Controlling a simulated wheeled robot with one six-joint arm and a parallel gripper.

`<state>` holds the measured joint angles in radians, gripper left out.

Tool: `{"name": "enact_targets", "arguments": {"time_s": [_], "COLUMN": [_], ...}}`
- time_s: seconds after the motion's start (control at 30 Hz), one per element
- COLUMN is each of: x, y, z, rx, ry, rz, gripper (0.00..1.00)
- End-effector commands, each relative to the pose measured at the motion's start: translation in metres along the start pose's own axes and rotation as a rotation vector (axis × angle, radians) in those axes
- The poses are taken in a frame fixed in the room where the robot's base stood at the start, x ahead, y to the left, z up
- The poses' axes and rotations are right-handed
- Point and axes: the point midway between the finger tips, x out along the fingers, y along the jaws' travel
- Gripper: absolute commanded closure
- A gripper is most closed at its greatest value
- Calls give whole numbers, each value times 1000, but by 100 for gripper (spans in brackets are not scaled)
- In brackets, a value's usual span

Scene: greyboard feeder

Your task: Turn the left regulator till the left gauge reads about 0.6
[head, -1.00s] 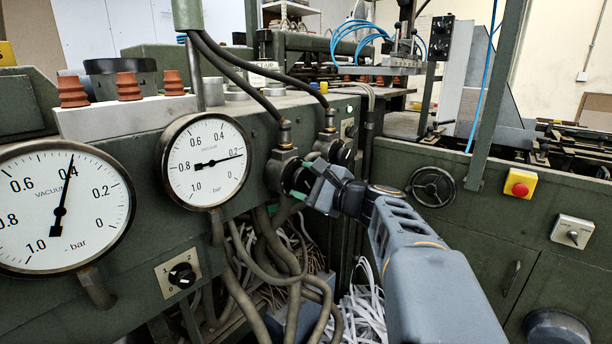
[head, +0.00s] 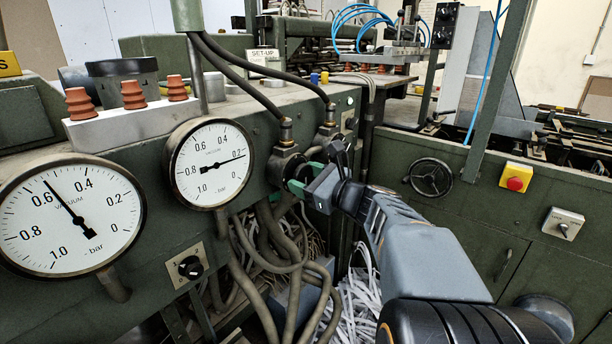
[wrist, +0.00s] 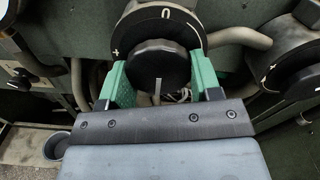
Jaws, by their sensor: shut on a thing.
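The left gauge (head: 70,245) is a white round dial at the far left of the head view. Its black needle points up and left, a little short of the 0.6 mark, at about 0.55. The left regulator (head: 283,165) is on the green panel right of the gauges. My gripper (head: 300,177) is at it. In the wrist view, the green fingers of my gripper (wrist: 165,82) are shut on the regulator's dark round knob (wrist: 160,60), one on each side. The scale ring behind it shows 0 and a plus sign.
The right gauge (head: 212,185) reads about 0.2. The right regulator (head: 330,130) sits close by and also shows at the right of the wrist view (wrist: 290,65). Hoses (head: 280,245) hang below. A rotary switch (head: 190,267) is under the gauges.

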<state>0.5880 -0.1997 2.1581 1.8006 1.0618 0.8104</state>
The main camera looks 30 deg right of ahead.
Motion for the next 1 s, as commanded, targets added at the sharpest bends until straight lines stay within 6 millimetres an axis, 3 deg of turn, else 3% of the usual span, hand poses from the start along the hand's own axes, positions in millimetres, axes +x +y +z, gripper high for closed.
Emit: {"name": "enact_targets", "arguments": {"time_s": [0.47, 0.5, 0.7, 1.0], "x": [0, 0, 0, -2], "y": [0, 0, 0, 0], "z": [-1, -1, 0, 0], "rx": [11, 11, 10, 9], "ry": [0, 0, 0, 0], "rz": [0, 0, 0, -1], "gripper": [66, 38, 19, 17]}}
